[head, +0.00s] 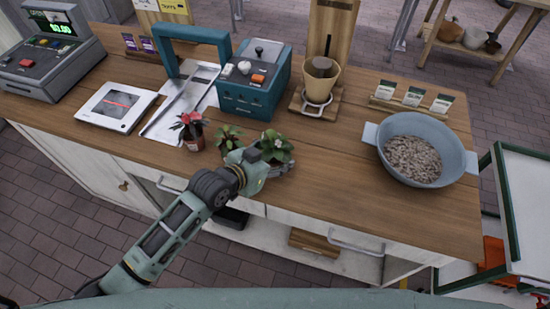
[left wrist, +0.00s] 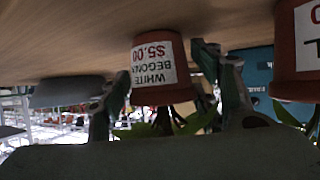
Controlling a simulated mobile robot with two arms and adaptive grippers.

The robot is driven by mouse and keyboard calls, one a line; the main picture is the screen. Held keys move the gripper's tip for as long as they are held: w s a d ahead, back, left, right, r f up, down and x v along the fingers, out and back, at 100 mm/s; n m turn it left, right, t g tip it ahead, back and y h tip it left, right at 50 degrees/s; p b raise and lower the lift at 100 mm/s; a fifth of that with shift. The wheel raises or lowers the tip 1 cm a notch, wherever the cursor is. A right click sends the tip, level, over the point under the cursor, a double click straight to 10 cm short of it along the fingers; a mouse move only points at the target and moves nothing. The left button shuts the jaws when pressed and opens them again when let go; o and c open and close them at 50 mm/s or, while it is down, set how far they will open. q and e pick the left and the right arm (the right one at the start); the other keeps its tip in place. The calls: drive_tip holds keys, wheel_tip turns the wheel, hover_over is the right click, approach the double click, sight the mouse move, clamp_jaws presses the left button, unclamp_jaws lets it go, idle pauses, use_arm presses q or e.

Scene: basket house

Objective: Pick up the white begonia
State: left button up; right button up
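The white begonia (head: 275,148) is a small green plant with pale flowers near the front edge of the wooden counter. In the left wrist view, which is upside down, its terracotta pot (left wrist: 158,58) carries a label reading "WHITE BEGONIA $5.00" and its base meets the counter. My left gripper (left wrist: 160,72) has its fingers on either side of the pot, spread about the pot's width; firm contact does not show. In the head view my left wrist hides the pot. My right gripper is in neither view.
Another green plant (head: 228,137) and a red-leaved potted plant (head: 190,130) stand close to the left. A second labelled pot (left wrist: 296,50) is beside the fingers. A teal machine (head: 250,92) is behind. The counter (head: 335,170) to the right is clear up to a blue-grey bowl (head: 376,143).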

use_arm(q)
drive_tip(key=c, duration=0.7)
drive_tip(key=shift+c, duration=0.6)
drive_tip(key=shift+r, duration=0.1)
